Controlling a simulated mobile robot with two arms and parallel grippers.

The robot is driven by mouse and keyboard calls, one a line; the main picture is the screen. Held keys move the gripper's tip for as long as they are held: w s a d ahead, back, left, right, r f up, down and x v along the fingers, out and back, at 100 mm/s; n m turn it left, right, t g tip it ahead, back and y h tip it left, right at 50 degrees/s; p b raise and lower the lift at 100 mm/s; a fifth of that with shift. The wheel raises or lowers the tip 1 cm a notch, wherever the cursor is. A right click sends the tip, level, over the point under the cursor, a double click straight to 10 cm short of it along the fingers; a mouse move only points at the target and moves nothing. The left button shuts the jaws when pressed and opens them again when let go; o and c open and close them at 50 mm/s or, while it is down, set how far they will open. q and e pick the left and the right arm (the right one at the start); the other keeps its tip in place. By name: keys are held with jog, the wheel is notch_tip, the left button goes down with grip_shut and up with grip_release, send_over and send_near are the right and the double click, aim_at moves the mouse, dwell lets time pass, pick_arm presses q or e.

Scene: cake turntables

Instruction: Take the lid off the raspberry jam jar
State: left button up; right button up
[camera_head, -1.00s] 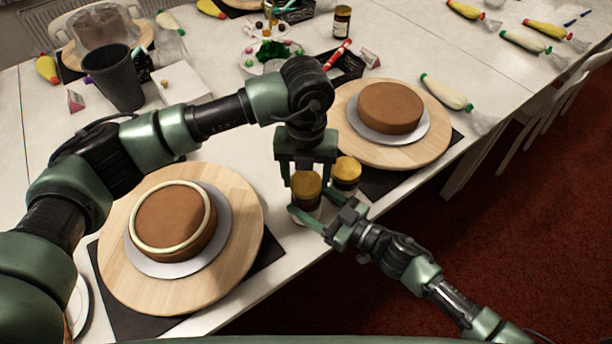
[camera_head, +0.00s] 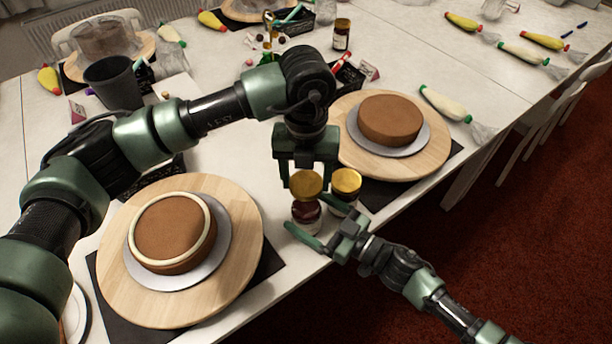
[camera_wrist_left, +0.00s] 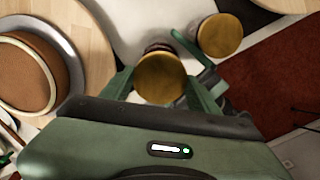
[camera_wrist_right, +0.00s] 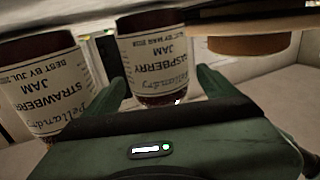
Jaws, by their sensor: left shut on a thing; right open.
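The raspberry jam jar (camera_head: 306,214) stands near the table's front edge, dark red with a pale label. Its label is upside down in the right wrist view (camera_wrist_right: 155,62). My left gripper (camera_head: 306,178) comes from above and is shut on its gold lid (camera_head: 306,185), also between the fingers in the left wrist view (camera_wrist_left: 160,77). The lid is right over the jar; I cannot tell whether any gap separates them. My right gripper (camera_head: 316,221) is open, its fingers apart on either side of the jar body.
The gold-lidded strawberry jam jar (camera_head: 345,186) stands close beside, to the right; its label shows in the right wrist view (camera_wrist_right: 48,85). Cakes sit on a left turntable (camera_head: 115,270) and a right turntable (camera_head: 430,165). The table edge (camera_head: 300,275) is close in front.

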pick_arm(q)
jog(key=shift+f+b, duration=0.7)
jog(key=shift+f, duration=0.05)
pick_arm(e)
jog(key=v, duration=1.1)
jog(key=shift+s+d, duration=0.2)
jog(key=shift+d, duration=0.15)
